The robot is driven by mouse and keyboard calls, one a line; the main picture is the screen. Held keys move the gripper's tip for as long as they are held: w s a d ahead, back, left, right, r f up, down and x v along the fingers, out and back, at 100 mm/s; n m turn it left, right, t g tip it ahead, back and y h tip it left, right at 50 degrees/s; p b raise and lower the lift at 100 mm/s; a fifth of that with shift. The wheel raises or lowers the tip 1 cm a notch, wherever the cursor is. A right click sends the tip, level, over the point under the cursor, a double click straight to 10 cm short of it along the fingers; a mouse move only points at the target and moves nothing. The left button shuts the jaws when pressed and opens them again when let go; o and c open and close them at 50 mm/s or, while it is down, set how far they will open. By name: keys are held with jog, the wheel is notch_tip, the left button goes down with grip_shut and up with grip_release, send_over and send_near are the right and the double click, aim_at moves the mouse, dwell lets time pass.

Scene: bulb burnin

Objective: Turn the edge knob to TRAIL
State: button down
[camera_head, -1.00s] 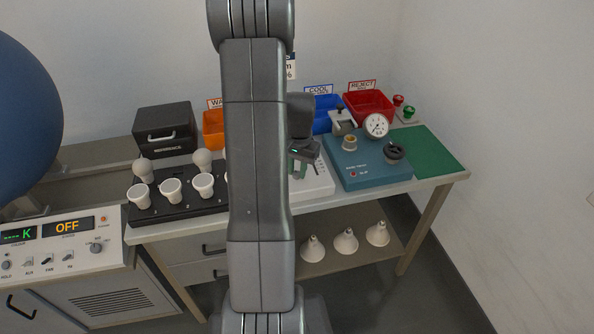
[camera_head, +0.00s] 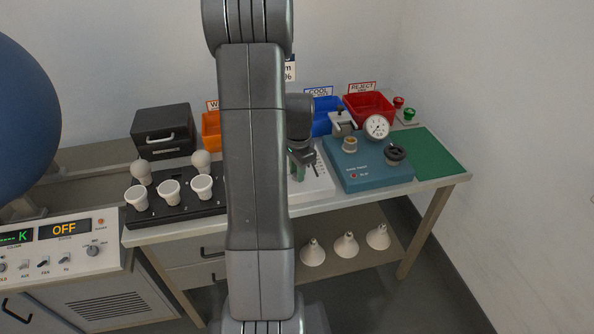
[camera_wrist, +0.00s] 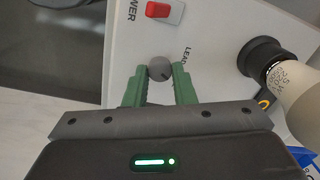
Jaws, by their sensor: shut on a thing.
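The edge knob (camera_wrist: 160,69) is a small grey round knob on a white panel (camera_wrist: 215,25) in the wrist view. A printed label that reads as LEAD, partly covered, is beside it. No TRAIL label can be read. My gripper (camera_wrist: 160,73) has its two green fingers on either side of the knob, shut on it. In the head view my gripper (camera_head: 298,168) is at the white unit (camera_head: 318,184), right of my arm. The knob cannot be made out there.
A red power switch (camera_wrist: 158,9) is above the knob in the wrist view. A bulb (camera_wrist: 299,100) in a dark socket (camera_wrist: 262,58) is at the right. In the head view, a blue-green tester (camera_head: 370,176) with a gauge (camera_head: 376,126) stands right of the white unit.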

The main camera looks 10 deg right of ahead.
dwell(0.3)
jog(key=c, duration=1.2)
grip_release()
notch_tip(320, 180, up, 14)
jog(key=shift+s, duration=0.25)
jog(key=shift+d+f, duration=0.1)
jog(key=f, duration=1.4)
jog(key=shift+w, duration=0.25)
jog(key=shift+r, duration=0.1)
